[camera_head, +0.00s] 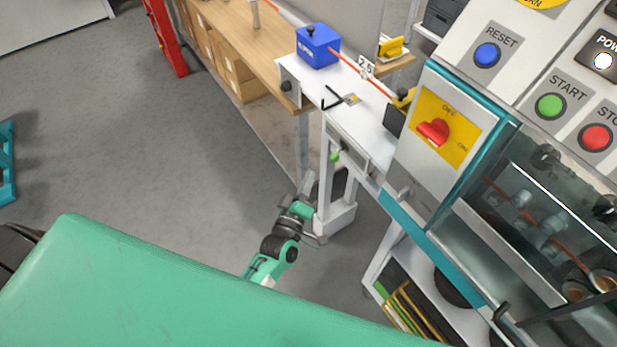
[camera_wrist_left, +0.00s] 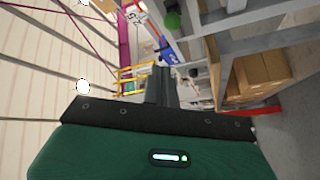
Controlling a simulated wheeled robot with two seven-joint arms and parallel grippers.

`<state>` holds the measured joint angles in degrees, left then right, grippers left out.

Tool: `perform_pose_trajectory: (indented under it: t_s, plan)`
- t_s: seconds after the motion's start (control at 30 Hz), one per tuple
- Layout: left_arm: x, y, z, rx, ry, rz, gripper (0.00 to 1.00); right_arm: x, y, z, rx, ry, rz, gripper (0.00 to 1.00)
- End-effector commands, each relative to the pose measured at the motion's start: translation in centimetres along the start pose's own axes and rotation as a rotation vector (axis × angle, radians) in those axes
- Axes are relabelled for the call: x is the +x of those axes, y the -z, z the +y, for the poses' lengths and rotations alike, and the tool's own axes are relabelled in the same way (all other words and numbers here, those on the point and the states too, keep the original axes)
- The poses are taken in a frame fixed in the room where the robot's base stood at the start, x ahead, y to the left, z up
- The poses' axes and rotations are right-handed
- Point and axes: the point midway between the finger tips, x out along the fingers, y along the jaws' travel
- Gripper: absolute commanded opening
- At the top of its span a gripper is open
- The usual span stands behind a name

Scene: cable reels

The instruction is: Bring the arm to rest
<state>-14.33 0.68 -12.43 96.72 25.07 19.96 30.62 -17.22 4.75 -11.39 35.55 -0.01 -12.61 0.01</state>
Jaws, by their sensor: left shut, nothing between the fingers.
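My left arm shows in the lower middle of the head view as green and dark links. Its gripper (camera_head: 307,186) is low, beside the white leg of the machine's side table (camera_head: 322,93) and below the table top. In the left wrist view the dark fingers of the left gripper (camera_wrist_left: 161,84) are together, with nothing between them. The gripper is shut and empty. Whether it touches the table leg cannot be told. My right gripper is in neither view.
The control panel with a red switch (camera_head: 433,131) stands at the right. A blue box (camera_head: 317,46) and an orange cable (camera_head: 371,80) are on the side table. A wooden bench (camera_head: 240,40) stands behind.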

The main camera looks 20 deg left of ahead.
Motion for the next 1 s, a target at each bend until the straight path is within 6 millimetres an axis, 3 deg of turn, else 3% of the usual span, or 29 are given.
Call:
perform_pose_trajectory:
  t_s: [0.37,0.47,0.57,0.67,0.87,1.0]
  plan:
    - [0.0,-0.1,-0.2,0.003,0.003,-0.004,0.00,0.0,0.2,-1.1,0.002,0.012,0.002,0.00]
    - [-0.6,-1.2,-1.7,0.032,0.032,-0.036,0.00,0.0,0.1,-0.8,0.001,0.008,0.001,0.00]
    - [-2.1,-3.9,-5.4,0.107,0.102,-0.121,0.00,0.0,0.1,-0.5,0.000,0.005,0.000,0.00]
    - [-5.2,-7.4,-10.8,0.215,0.199,-0.252,0.00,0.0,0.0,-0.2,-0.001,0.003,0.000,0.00]
    - [-14.5,-13.4,-21.6,0.438,0.386,-0.557,0.00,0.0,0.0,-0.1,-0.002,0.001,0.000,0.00]
    - [-22.7,-16.1,-28.0,0.574,0.495,-0.784,0.00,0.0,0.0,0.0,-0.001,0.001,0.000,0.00]
